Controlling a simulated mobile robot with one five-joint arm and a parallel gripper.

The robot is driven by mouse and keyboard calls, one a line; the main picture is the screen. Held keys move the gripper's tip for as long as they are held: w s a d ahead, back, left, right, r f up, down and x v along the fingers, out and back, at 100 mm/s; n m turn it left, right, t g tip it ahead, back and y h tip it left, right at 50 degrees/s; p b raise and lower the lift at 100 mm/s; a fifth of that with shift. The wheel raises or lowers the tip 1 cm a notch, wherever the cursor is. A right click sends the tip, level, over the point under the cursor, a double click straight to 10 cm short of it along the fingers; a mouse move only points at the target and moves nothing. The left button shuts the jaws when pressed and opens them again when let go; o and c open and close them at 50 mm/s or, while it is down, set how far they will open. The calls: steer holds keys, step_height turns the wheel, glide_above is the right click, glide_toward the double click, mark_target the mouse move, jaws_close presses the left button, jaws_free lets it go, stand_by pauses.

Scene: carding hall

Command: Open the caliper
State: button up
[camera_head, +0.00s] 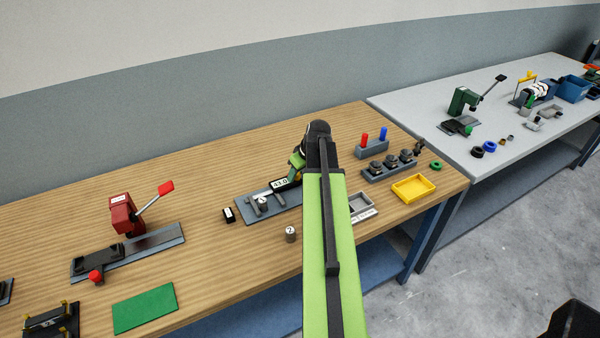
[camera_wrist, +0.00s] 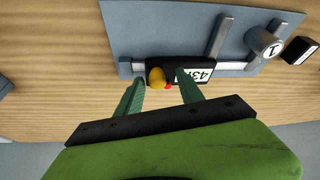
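The caliper (camera_wrist: 196,75) lies on a blue-grey plate (camera_wrist: 150,28). Its black slider carries a white display, a yellow round knob (camera_wrist: 157,77) and a small red part. In the head view the display (camera_head: 280,184) seems to read about 43. A grey cylinder marked 1 (camera_wrist: 262,43) stands at the caliper's jaws; whether they touch it is unclear. My gripper (camera_wrist: 161,82) is open, its green fingers apart with the yellow knob between their tips. Contact cannot be told. In the head view my arm hides part of the plate and most of my gripper (camera_head: 297,162).
A small black block (camera_head: 228,215) and a cylinder marked 2 (camera_head: 291,235) stand near the plate. A red lever press (camera_head: 123,213) is at left. A yellow tray (camera_head: 413,188) and a rack of dark parts (camera_head: 390,165) are at right.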

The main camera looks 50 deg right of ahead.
steer(key=shift+r, duration=0.1)
steer(key=shift+s+r, duration=0.1)
steer(key=shift+r, duration=0.15)
steer(key=p+v, duration=1.6)
steer(key=shift+s+r, duration=0.25)
steer(key=shift+r, duration=0.1)
